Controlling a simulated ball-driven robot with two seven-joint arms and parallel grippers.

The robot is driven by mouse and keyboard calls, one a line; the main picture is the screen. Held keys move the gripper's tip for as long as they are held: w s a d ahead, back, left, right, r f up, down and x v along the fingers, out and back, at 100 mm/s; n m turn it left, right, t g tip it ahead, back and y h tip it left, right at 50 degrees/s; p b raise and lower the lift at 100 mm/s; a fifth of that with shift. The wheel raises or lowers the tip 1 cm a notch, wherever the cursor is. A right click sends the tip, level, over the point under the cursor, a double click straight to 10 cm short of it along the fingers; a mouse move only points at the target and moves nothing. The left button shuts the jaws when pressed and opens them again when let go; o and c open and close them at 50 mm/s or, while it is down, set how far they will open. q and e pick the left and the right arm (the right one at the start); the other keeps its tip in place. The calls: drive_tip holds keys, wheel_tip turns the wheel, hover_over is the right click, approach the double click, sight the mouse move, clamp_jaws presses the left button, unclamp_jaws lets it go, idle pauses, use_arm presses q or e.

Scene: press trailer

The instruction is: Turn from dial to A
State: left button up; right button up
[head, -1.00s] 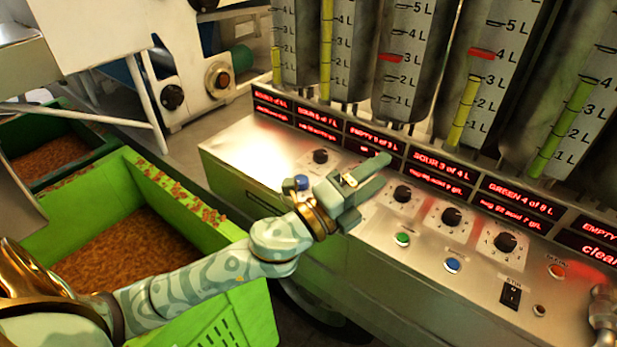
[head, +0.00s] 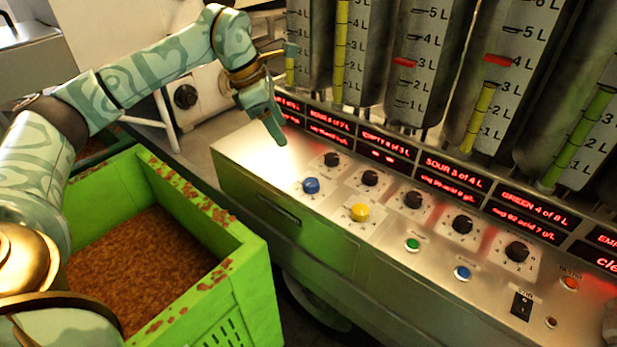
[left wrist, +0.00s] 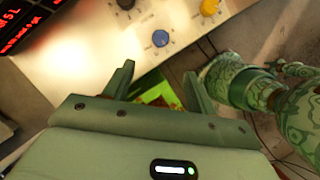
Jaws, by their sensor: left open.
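A row of black dials runs along the sloped metal panel (head: 262,165). From left to right in the head view they are a first dial (head: 331,159), a second (head: 370,178), a third (head: 413,199) and more beyond. Their lettering is too small to read, so I cannot tell which is the from dial. My left gripper (head: 280,98) is open and empty, above the panel's left end and apart from the dials. My right gripper is not in view.
Red displays (head: 452,175) and upright gauge tubes stand behind. A green crate (head: 250,262) of brown matter stands left of the panel.

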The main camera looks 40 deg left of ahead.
sight(311, 182)
use_arm(q)
drive_tip(key=b+x, duration=0.5)
drive_tip(key=x, duration=1.1)
drive_tip(key=shift+w+d, duration=0.1)
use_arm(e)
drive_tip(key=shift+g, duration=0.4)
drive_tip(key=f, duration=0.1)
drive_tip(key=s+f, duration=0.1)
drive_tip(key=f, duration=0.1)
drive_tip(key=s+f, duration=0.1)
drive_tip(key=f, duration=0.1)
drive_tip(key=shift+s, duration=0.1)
use_arm(q)
drive_tip(key=c, duration=1)
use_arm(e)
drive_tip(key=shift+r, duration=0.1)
